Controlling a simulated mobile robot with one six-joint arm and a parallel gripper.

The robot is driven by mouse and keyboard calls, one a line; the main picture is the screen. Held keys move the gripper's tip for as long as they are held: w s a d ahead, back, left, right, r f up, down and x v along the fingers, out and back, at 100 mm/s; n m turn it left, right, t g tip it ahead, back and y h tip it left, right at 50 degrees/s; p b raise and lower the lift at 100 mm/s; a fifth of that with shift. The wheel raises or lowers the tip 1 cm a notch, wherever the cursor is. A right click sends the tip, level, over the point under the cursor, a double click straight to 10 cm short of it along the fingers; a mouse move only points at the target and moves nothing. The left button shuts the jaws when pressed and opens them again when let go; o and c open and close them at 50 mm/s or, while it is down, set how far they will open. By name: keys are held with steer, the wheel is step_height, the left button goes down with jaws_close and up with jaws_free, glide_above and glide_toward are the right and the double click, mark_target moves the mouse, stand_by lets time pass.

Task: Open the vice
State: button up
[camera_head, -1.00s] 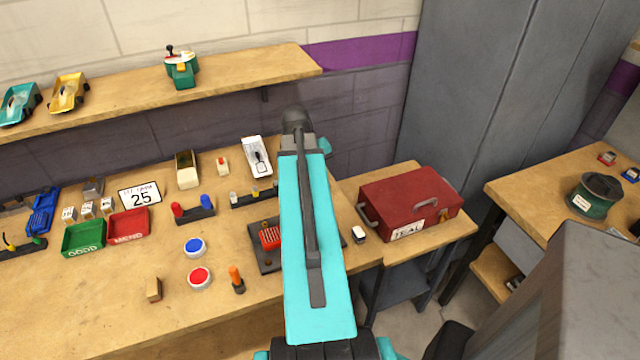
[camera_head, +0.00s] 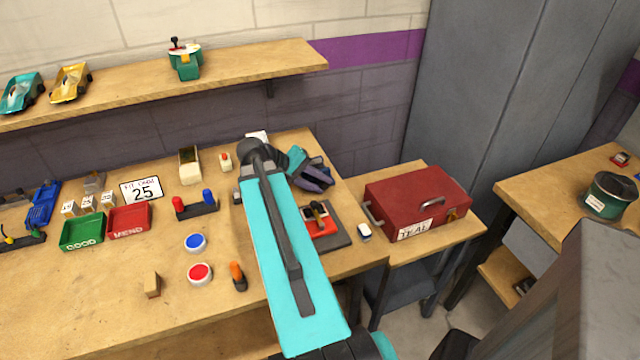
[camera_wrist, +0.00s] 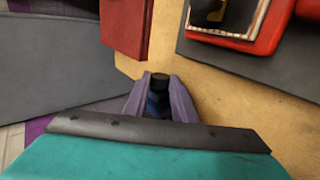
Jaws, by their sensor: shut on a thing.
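A blue, vice-like thing (camera_head: 42,205) stands at the far left of the bench. It is small here, so I cannot tell how its jaws stand. My gripper (camera_head: 322,184) is at the back right of the bench, far from it, partly behind my teal arm. In the wrist view, the purple fingers of my gripper (camera_wrist: 160,98) are shut on a small dark blue thing with a black top (camera_wrist: 159,82). Most of the held thing is hidden between the fingers.
A dark plate (camera_head: 342,238) with a red fixture (camera_head: 322,229) lies just in front of my gripper. A red toolbox (camera_head: 400,205) stands to the right. Green (camera_head: 82,232) and red (camera_head: 129,221) trays and two buttons occupy the left and middle. The front left bench is clear.

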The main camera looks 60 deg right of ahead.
steer(key=shift+s, duration=0.15)
steer(key=o, duration=1.1)
steer(key=shift+f, duration=0.1)
